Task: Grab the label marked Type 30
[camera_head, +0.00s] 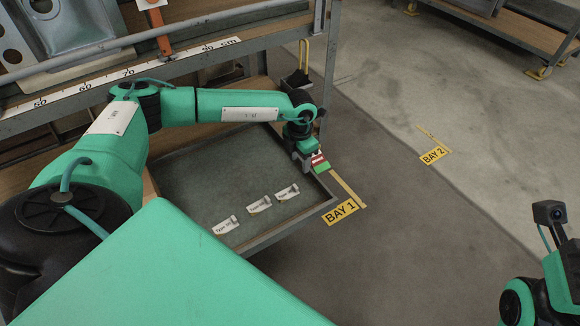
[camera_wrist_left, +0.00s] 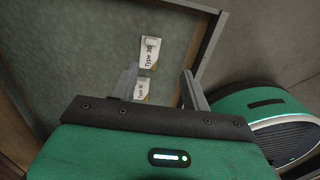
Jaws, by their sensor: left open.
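The label marked Type 30 (camera_wrist_left: 150,52) is a small white tag lying flat in a grey-floored tray. It lies beyond my left fingertips in the left wrist view. The middle label (camera_head: 259,205) and right label (camera_head: 288,192) are too small to read there. My left gripper (camera_head: 309,163) is over the tray's right side. In the wrist view, the left gripper (camera_wrist_left: 158,74) is open and empty, with another label (camera_wrist_left: 141,90) partly showing between its fingers. My right gripper is out of view.
The tray (camera_head: 289,240) has a raised rim near the labels. A metal rack rail with a ruler strip (camera_head: 130,72) runs above and behind my left arm. Open floor with a BAY 1 sign (camera_head: 341,211) lies to the right.

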